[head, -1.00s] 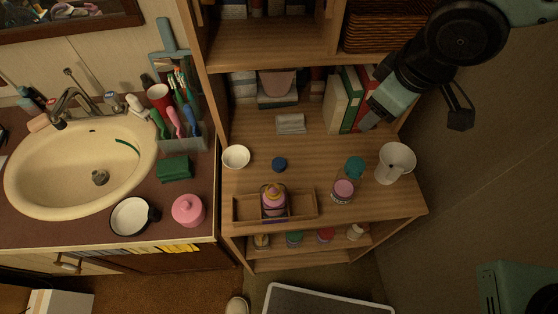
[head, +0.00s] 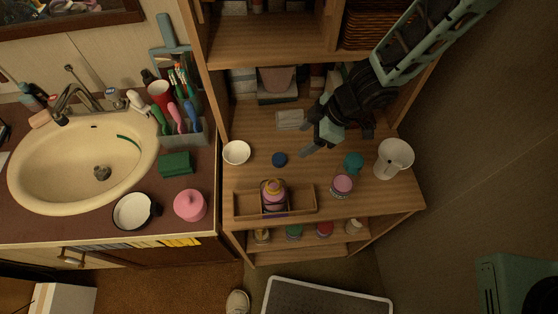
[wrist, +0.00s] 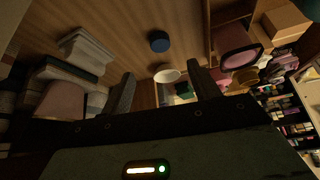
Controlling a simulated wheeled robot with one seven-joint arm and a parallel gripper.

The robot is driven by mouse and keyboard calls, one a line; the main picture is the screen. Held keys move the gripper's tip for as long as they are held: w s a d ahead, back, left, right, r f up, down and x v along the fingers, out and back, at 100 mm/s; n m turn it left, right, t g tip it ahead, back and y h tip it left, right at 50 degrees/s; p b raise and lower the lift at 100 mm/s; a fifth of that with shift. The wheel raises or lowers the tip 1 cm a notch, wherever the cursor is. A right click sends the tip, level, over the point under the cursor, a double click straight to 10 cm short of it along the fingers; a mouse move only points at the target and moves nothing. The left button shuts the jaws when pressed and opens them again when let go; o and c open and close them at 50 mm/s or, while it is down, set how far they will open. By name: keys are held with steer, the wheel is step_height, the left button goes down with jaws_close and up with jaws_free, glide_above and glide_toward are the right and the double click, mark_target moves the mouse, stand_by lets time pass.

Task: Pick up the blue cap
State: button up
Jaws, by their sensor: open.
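The blue cap (head: 280,159) is a small, round, dark blue disc lying on the wooden shelf, between a white bowl and my gripper. My gripper (head: 304,134) is open and empty, above the shelf to the right of the cap and apart from it. In the wrist view the blue cap (wrist: 159,41) shows beyond and above the gap between the two fingers of my gripper (wrist: 158,90).
A small white bowl (head: 236,152) stands left of the cap. A wooden tray (head: 247,204) holding a bottle lies in front. A pink-labelled bottle (head: 341,185) and a white pitcher (head: 394,158) stand right. Folded grey cloth (head: 290,120) lies behind.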

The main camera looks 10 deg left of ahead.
steer(key=b, duration=0.2)
glide_toward(279, 158)
steer(key=x, duration=0.3)
steer(key=shift+f, duration=0.2)
steer(key=shift+x, duration=2.65)
steer(key=shift+r, duration=0.1)
steer(key=c, duration=1.1)
